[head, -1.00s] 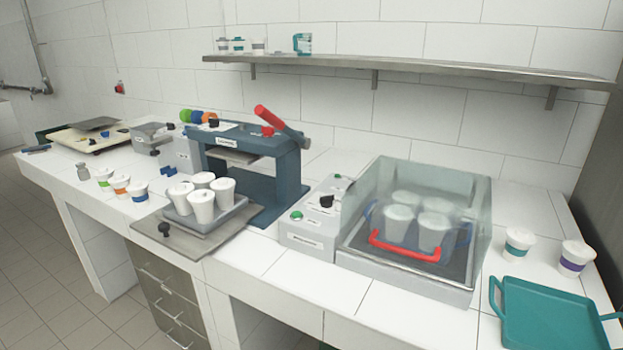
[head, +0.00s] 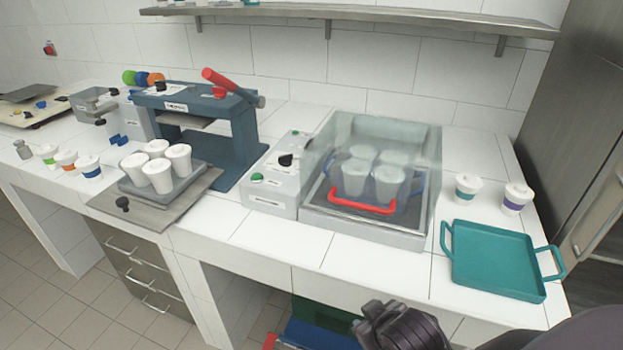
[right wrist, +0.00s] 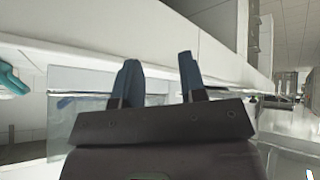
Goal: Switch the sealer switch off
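A dark blue press (head: 225,125) with a red lever (head: 220,78) stands at the back left of centre. Its front label is too small to read. A black knob (head: 161,86) and a red knob (head: 219,92) sit on its top. To its right a grey control box (head: 275,185) carries a black knob (head: 285,160) and a green button (head: 257,177). I cannot tell which control is the sealer switch. My right gripper shows in the right wrist view (right wrist: 159,75), fingers apart and empty. My right arm (head: 400,326) is low in front of the counter. My left gripper is out of view.
A clear-covered chamber (head: 423,190) with white cups and a red handle stands beside the control box. A tray of white cups (head: 180,183) sits before the press. A teal tray (head: 495,262) lies at the right. A shelf (head: 400,15) runs above.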

